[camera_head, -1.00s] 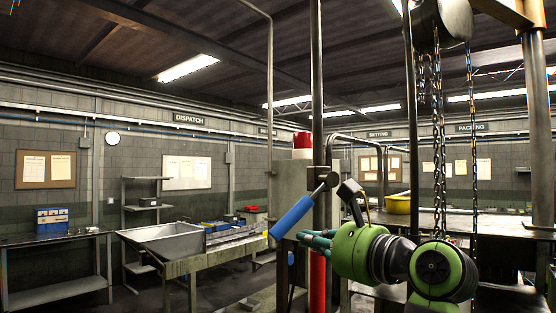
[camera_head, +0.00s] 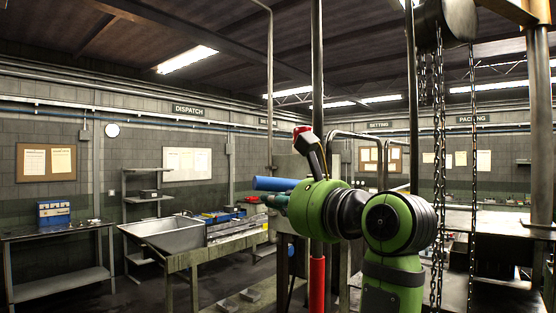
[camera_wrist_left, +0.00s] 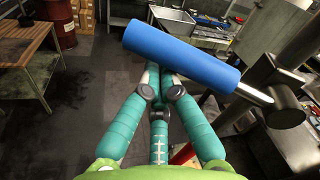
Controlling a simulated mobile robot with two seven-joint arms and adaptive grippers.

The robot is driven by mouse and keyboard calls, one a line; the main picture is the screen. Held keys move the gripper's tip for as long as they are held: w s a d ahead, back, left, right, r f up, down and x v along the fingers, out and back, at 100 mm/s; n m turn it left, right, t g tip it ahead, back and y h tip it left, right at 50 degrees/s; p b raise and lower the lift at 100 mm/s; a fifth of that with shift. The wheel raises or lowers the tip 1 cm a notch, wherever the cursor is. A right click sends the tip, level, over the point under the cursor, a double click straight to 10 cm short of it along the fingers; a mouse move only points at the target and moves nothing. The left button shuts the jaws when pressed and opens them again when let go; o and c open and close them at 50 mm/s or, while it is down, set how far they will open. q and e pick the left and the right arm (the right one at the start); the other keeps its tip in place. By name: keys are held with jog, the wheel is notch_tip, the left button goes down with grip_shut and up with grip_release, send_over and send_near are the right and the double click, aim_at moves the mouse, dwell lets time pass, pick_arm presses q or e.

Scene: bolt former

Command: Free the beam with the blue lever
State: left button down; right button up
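The blue lever handle (camera_head: 275,184) lies nearly level in the head view, its right end hidden behind my left gripper. In the left wrist view the blue handle (camera_wrist_left: 185,52) crosses in front of my fingertips, and its metal rod (camera_wrist_left: 256,93) runs right to a dark pivot. My left gripper (camera_head: 272,202) is just below the handle, which is not enclosed by the fingers. Its teal fingers (camera_wrist_left: 162,82) come together under the handle; the tips are partly hidden. They look shut and empty. My right gripper is not in view. I cannot tell which part is the beam.
A red post (camera_head: 317,285) stands below my left gripper. Chains (camera_head: 438,150) hang to the right of my left arm. A metal sink bench (camera_head: 180,236) and a side table (camera_head: 60,284) stand at the left. The floor between them is clear.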

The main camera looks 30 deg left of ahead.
pick_arm(q)
notch_tip(320, 180, up, 4)
jog(key=shift+f+p, duration=0.25)
jog(key=shift+p, duration=0.85)
jog(key=shift+d+f+b, duration=0.1)
jog(key=shift+f+b, duration=0.1)
jog(key=shift+b, duration=0.1)
jog(key=shift+d, duration=0.25)
send_near(278, 182)
jog(key=shift+a, duration=0.2)
